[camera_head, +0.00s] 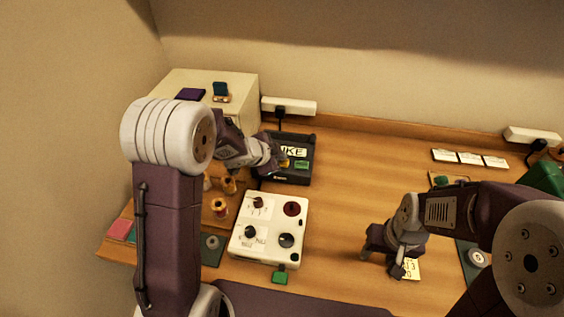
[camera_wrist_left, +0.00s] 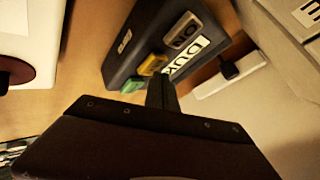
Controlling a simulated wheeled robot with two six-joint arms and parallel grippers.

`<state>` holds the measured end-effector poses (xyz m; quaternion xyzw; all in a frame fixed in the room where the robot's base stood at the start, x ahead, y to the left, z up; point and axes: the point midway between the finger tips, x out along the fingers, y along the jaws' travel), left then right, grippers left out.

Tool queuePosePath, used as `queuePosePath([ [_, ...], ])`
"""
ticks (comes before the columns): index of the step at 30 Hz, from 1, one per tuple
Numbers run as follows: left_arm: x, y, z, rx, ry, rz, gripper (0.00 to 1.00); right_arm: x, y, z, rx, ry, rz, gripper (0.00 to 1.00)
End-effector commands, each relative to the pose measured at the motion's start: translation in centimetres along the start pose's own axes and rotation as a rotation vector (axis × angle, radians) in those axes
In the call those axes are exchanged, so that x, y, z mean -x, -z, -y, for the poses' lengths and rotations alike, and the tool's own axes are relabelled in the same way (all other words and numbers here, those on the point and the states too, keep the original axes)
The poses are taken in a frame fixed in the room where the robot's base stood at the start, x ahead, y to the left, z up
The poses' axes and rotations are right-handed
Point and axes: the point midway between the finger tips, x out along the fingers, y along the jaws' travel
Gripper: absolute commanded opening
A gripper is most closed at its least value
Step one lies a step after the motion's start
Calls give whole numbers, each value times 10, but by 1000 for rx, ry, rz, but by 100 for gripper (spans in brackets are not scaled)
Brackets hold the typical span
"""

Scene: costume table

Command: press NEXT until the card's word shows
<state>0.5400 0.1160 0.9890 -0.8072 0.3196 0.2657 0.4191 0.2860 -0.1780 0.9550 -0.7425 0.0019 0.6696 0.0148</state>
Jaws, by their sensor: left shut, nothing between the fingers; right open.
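A dark box (camera_head: 299,177) stands at the back of the table, with a white word strip (camera_head: 293,152) partly covered by my left gripper; its visible letters look like "KE". In the left wrist view the strip (camera_wrist_left: 195,56) reads "DUK", the rest hidden. The box carries a green button (camera_wrist_left: 132,84), a yellow button (camera_wrist_left: 153,64) and a grey part. My left gripper (camera_head: 277,164) is shut and empty, close to the buttons; contact cannot be told. My right gripper (camera_head: 383,264) is open, beside a pale yellow card (camera_head: 411,268) with small, unreadable marks.
A white panel with knobs (camera_head: 268,228) stands in front of the dark box. Thread spools (camera_head: 220,208) lie left of it. Three white cards (camera_head: 470,158) lie at the back right. A cream cabinet (camera_head: 240,90) stands back left. The middle of the table is clear.

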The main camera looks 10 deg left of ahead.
Motion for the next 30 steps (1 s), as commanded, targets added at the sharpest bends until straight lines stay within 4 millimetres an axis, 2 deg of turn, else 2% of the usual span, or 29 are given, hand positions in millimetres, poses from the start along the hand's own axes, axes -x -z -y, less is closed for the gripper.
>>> queuePosePath([
  [30, -7, -5, -5, 0, 0, 1, 0, -8, -1, 0, 0, 0, 0, 48],
])
